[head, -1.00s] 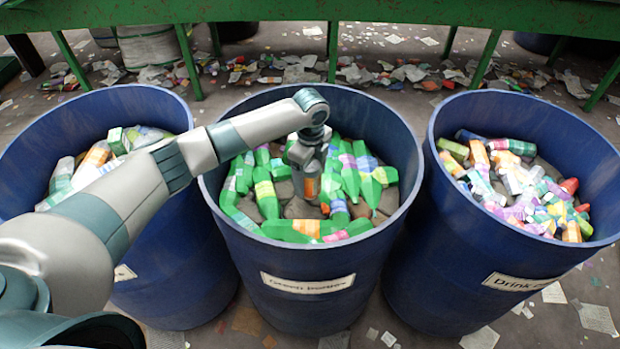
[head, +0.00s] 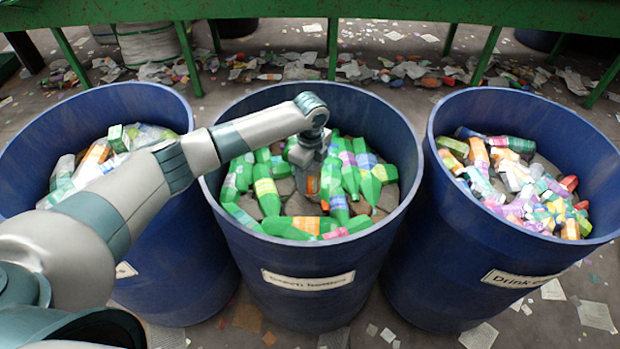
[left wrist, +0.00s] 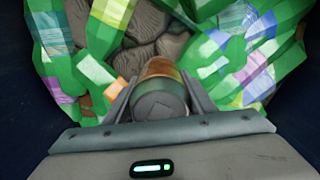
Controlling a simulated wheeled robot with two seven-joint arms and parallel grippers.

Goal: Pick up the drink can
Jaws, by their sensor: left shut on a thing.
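The drink can (left wrist: 160,98) shows in the left wrist view with its grey end towards the camera and an orange-brown side. My left gripper (left wrist: 158,100) is shut on it, one finger on each side. In the head view my left gripper (head: 308,178) points down inside the middle barrel (head: 232,215), over green bottles. There the can (head: 311,186) is only a small orange patch, mostly hidden by the gripper. I cannot tell whether the can touches the bottles beneath. My right gripper is not in view.
A blue barrel of pale bottles (head: 150,290) stands at the left. Another blue barrel (head: 440,270), labelled for drink cans and holding mixed colourful items, stands at the right. A green bench (head: 400,12) runs along the back. Paper litter covers the floor.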

